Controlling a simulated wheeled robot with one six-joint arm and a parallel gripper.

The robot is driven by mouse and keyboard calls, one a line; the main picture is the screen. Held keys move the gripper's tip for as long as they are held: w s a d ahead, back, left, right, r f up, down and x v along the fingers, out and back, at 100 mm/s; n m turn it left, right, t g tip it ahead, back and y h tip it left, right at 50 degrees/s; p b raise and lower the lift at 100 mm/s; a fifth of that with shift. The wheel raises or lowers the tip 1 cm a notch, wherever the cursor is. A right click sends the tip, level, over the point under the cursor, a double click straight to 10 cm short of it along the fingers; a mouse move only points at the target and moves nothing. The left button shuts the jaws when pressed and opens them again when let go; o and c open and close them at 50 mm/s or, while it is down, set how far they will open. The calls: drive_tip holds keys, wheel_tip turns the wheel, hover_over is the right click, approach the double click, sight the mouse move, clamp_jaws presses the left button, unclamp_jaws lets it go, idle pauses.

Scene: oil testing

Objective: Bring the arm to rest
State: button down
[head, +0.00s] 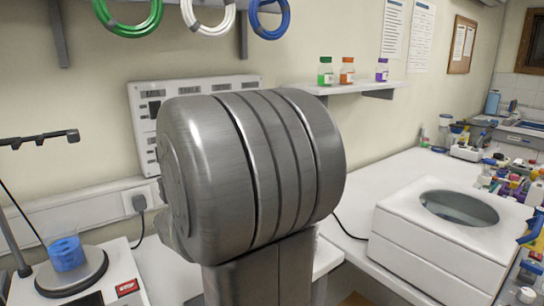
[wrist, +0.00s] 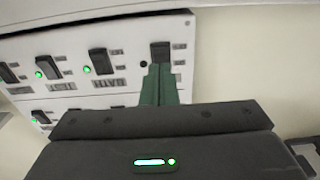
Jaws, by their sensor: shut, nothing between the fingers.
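My gripper (wrist: 158,84) shows in the wrist view, with its green fingers shut together and nothing between them. Its fingertips are in front of the right part of a white switch panel (wrist: 75,45), just below a dark switch (wrist: 160,52); I cannot tell whether they touch. In the head view a large grey joint of my arm (head: 250,165) fills the middle and hides part of the same panel (head: 140,105). The gripper itself is hidden in the head view.
A white box with a round opening (head: 440,240) stands on the right bench. A blue beaker (head: 67,254) sits on a device at the lower left. A shelf (head: 350,88) holds three small bottles. Coloured hoses (head: 210,15) hang above. Many small items crowd the far right.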

drive_tip(key=v, duration=0.7)
drive_tip(key=r+p+x, duration=0.1)
drive_tip(key=p+x, duration=0.4)
drive_tip(key=x, duration=0.3)
drive_tip(key=shift+w+r+g, duration=0.25)
drive_tip(key=shift+r+g, duration=0.05)
